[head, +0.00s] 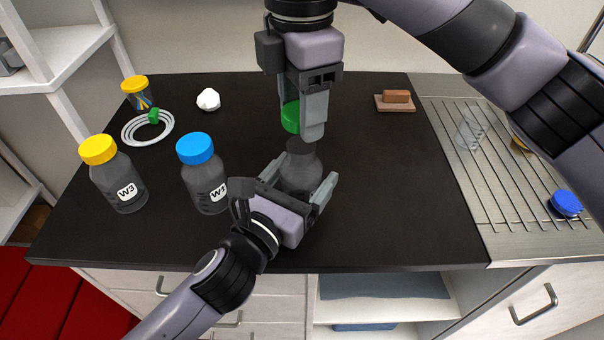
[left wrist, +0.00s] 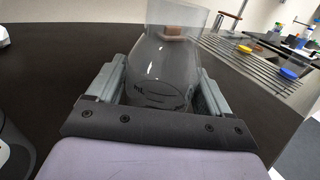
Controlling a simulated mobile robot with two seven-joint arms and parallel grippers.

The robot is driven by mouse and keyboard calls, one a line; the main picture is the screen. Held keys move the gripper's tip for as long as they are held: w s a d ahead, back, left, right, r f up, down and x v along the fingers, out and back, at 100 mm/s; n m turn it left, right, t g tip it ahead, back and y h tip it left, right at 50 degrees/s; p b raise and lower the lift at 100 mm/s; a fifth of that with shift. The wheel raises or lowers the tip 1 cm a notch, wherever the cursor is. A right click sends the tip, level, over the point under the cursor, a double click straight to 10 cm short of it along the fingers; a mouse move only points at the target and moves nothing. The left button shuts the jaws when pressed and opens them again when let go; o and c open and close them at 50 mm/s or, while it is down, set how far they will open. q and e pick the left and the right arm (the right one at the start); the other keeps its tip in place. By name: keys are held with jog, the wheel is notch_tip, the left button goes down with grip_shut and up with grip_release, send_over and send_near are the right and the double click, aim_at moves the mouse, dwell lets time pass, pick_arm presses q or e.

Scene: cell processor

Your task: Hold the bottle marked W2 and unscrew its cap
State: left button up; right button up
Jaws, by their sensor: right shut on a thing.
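A grey, clear bottle (head: 300,172) with no cap stands upright on the dark worktop, its neck open. My left gripper (head: 302,192) has a finger on each side of its body; in the left wrist view the bottle (left wrist: 158,85) fills the space between the fingers (left wrist: 157,92). Its label cannot be read. My right gripper (head: 302,125) points down above the bottle and is shut on a green cap (head: 290,117), which is apart from the neck.
A yellow-capped bottle (head: 117,182) marked W3 stands at the far left. Behind it are a coiled white tube (head: 130,127), a small yellow-lidded jar (head: 136,92) and a crumpled white piece (head: 208,99). A brown block (head: 396,97) lies at the back right, beside a ribbed draining area (head: 500,190).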

aim_at(290, 193)
pick_arm(q)
jog(key=shift+o, duration=1)
jog(key=shift+v, duration=3.75)
